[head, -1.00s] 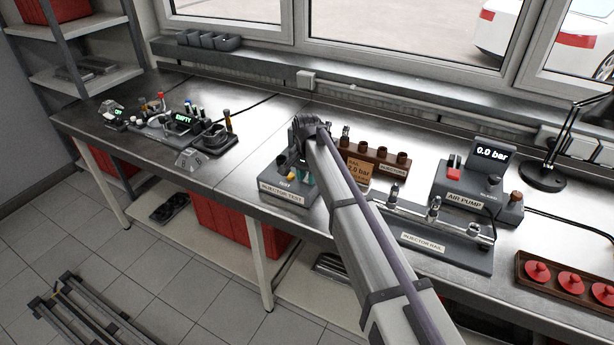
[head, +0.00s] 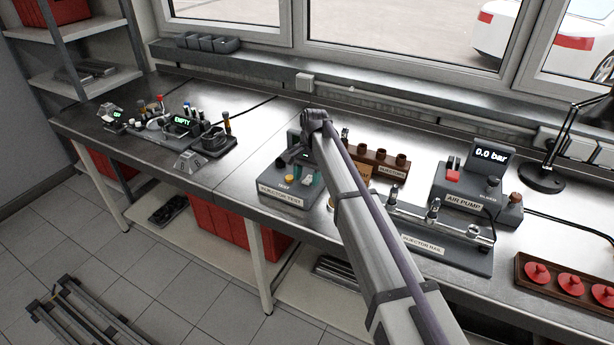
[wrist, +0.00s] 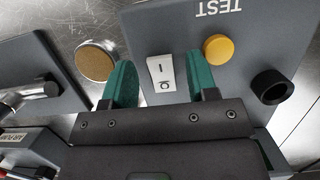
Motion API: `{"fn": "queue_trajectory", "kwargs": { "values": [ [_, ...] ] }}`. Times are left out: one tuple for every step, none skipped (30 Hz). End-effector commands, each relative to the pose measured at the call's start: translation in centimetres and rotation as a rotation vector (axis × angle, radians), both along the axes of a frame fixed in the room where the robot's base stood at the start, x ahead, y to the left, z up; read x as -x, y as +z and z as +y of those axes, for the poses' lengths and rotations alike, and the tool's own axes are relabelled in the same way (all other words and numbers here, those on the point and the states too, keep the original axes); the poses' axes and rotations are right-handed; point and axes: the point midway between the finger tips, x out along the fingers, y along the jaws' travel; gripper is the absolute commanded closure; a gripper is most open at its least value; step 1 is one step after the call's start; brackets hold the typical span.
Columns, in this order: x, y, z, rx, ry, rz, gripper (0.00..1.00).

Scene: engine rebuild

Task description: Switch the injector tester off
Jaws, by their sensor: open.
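The injector tester (head: 272,197) is a dark grey box labelled INJECTOR TEST near the bench's front edge. It carries a white rocker switch (wrist: 161,73) marked I and O, also visible in the head view (head: 308,180). I cannot tell which side of the rocker is pressed. A yellow button (wrist: 218,48) and a black round socket (wrist: 272,86) are on the same top, beside the printed word TEST. My gripper (wrist: 162,80) is open and empty, its teal fingers apart on either side of the switch in the wrist view. Contact cannot be told.
The injector rail (head: 440,245) stands to the right, with the brown injector rack (head: 380,160) behind it. The air pump (head: 465,200) reads 0.0 bar. A round tan-topped piece (wrist: 95,62) is close to my left finger. Bare bench lies left of the tester.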

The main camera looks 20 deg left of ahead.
Motion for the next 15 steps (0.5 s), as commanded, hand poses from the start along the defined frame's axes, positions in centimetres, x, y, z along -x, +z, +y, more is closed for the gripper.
{"fn": "queue_trajectory", "kwargs": {
  "values": [
    [0.0, 0.0, 0.0, 0.0, 0.0, 0.0, 0.47],
    [0.0, 0.0, 0.0, 0.0, 0.0, 0.0, 0.47],
    [0.0, 0.1, 0.0, 0.0, 0.0, 0.0, 0.47],
    [-0.1, 0.3, 0.0, 0.0, 0.0, 0.0, 0.47],
    [-0.1, 0.5, 0.0, 0.0, 0.0, 0.0, 0.47],
    [-0.2, 1.0, 0.0, 0.0, 0.0, 0.0, 0.47],
    [-0.3, 1.4, 0.0, 0.0, 0.0, 0.0, 0.47],
    [-0.4, 2.0, 0.0, 0.0, 0.0, 0.0, 0.47],
    [-0.6, 2.8, -0.1, 0.0, -0.001, 0.0, 0.47],
    [-0.7, 3.5, -0.1, 0.0, -0.001, 0.0, 0.47],
    [-0.9, 4.2, -0.1, 0.0, -0.001, 0.0, 0.47],
    [-1.1, 5.2, -0.2, 0.0, -0.001, 0.0, 0.47],
    [-1.3, 6.0, -0.2, 0.0, -0.001, 0.0, 0.47],
    [-1.5, 6.8, -0.3, 0.0, -0.001, 0.0, 0.47],
    [-1.8, 7.8, -0.3, 0.0, -0.001, 0.0, 0.47]
  ]
}}
